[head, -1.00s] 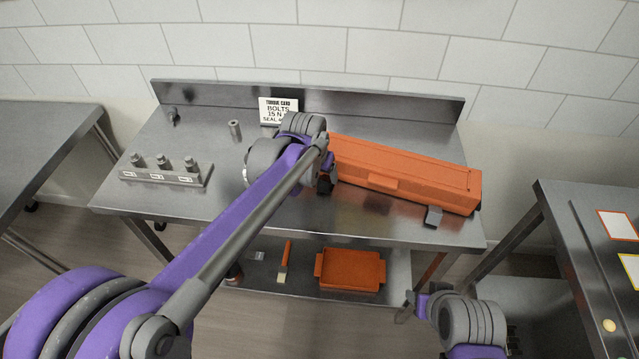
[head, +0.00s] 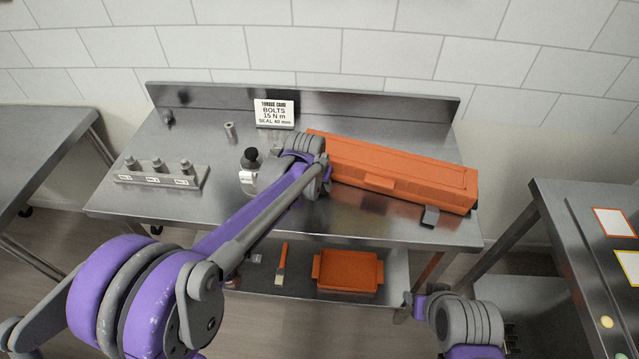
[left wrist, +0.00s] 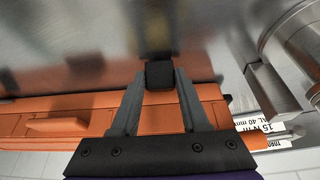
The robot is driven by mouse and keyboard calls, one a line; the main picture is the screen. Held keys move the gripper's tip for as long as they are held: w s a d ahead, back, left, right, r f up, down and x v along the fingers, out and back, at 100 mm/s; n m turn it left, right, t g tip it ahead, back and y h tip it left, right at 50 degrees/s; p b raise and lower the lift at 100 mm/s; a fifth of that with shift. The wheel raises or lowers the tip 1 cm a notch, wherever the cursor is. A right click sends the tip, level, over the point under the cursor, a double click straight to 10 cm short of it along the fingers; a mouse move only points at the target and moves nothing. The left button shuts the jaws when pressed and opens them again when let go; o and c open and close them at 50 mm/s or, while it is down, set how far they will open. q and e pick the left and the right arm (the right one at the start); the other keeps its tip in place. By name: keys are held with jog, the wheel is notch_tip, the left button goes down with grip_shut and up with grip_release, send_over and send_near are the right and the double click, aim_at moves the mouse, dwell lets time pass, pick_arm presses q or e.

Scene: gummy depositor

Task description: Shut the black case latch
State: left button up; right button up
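The orange case (head: 400,165) lies closed on the steel table, slanting down to the right. A black block, seemingly the black latch (left wrist: 160,75), stands out from its front side in the left wrist view. My left gripper (left wrist: 160,78) is at the left part of the case, with its fingers apart on either side of the latch. I cannot tell whether they touch it. In the head view my left wrist hides most of this spot. A grey latch (head: 430,216) sticks out at the case's right front. My right gripper (head: 413,303) is low, in front of the table, away from the case.
A black-capped bottle (head: 249,172) stands left of my left wrist. An orange tray (head: 348,271) and a brush (head: 281,264) lie on the lower shelf.

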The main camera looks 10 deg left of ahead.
pick_arm(q)
grip_shut()
jog(key=shift+r, duration=0.1)
jog(key=g, duration=0.1)
jog(key=w+r+g, duration=0.1)
jog(key=g+y+p, duration=0.1)
jog(key=g, duration=0.1)
jog(key=shift+w+d+r, duration=0.15)
jog(key=shift+w+r, duration=0.1)
jog(key=shift+r, duration=0.05)
jog(key=shift+w+d+r+g+y+p, duration=0.1)
jog(key=shift+w+r+g+y+p, duration=0.15)
jog(key=shift+g, duration=0.45)
jog(key=shift+w+d+r+g+y+p, duration=0.15)
jog(key=shift+w+g, duration=0.15)
jog(key=shift+g, duration=0.4)
pick_arm(e)
jog(key=shift+w+r, duration=0.35)
jog(key=shift+r, duration=0.3)
jog(key=shift+w+r, duration=0.3)
jog(key=shift+r, duration=0.35)
pick_arm(q)
jog(key=shift+a, duration=0.1)
jog(key=shift+f, duration=0.1)
jog(key=o, duration=0.7)
grip_release()
jog(key=shift+c, duration=0.2)
